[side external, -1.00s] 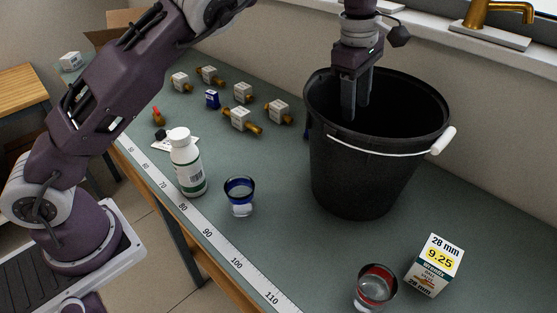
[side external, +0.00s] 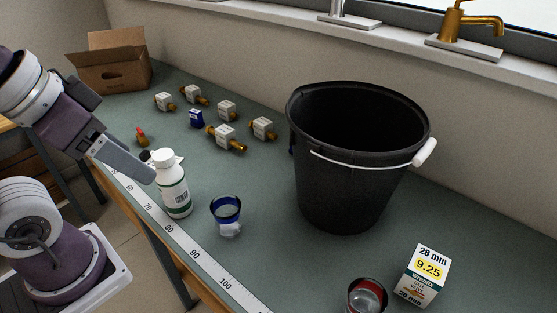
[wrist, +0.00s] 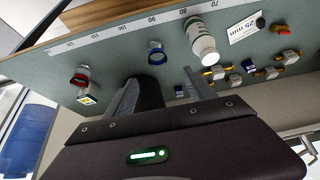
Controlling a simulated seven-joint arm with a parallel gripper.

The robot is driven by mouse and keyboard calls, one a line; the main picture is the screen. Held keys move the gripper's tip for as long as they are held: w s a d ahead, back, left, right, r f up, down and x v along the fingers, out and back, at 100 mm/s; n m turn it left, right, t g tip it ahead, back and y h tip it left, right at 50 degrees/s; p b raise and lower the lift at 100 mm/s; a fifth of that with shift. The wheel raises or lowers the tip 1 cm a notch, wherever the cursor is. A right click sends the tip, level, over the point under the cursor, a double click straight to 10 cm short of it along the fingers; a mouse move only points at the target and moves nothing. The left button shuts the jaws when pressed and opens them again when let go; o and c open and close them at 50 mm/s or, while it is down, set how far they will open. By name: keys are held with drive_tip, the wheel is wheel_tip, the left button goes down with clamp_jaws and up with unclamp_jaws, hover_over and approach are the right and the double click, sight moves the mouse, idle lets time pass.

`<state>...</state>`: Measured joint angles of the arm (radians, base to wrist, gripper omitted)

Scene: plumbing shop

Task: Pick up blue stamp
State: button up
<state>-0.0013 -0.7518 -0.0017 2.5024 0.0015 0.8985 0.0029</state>
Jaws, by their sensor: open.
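Two small blue objects lie on the bench, and I cannot tell which is the stamp. One, a small blue block (side external: 196,118) with a pale label, stands among the white-tagged brass fittings; it also shows in the wrist view (wrist: 250,66). The other, a blue piece (side external: 291,150), is mostly hidden behind the bucket's left side in the side view; it shows beside the bucket in the wrist view (wrist: 180,91). My gripper (side external: 148,177) is open and empty at the front left, near the white bottle and apart from both. The wrist view is upside down, with both fingers (wrist: 160,79) spread.
A large black bucket (side external: 350,185) stands at the centre right. The white bottle (side external: 173,190) and blue-rimmed glass (side external: 227,220) stand near the front edge. A red-rimmed glass (side external: 367,298) and labelled carton (side external: 425,275) are at front right. A cardboard box (side external: 113,75) is at back left.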

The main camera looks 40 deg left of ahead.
drive_tip(key=w+r, duration=0.7)
drive_tip(key=r, duration=0.4)
drive_tip(key=w+a+r, duration=0.1)
drive_tip(key=w+a, duration=0.1)
drive_tip(key=w, duration=1.2)
drive_tip(key=w+a+r, duration=0.1)
drive_tip(key=w+a, duration=0.1)
drive_tip(key=w, duration=1.1)
drive_tip(key=w+a+f+m+g, duration=0.1)
drive_tip(key=w+f, duration=0.8)
drive_tip(key=w, duration=0.1)
drive_tip(key=f, duration=0.9)
drive_tip(key=w+f, duration=0.1)
drive_tip(key=f, duration=0.9)
drive_tip(key=w+f, duration=0.1)
drive_tip(key=f, duration=0.9)
drive_tip(key=shift+w+d+f, duration=0.1)
drive_tip(key=shift+w+d, duration=0.05)
drive_tip(key=shift+w, duration=0.05)
clamp_jaws()
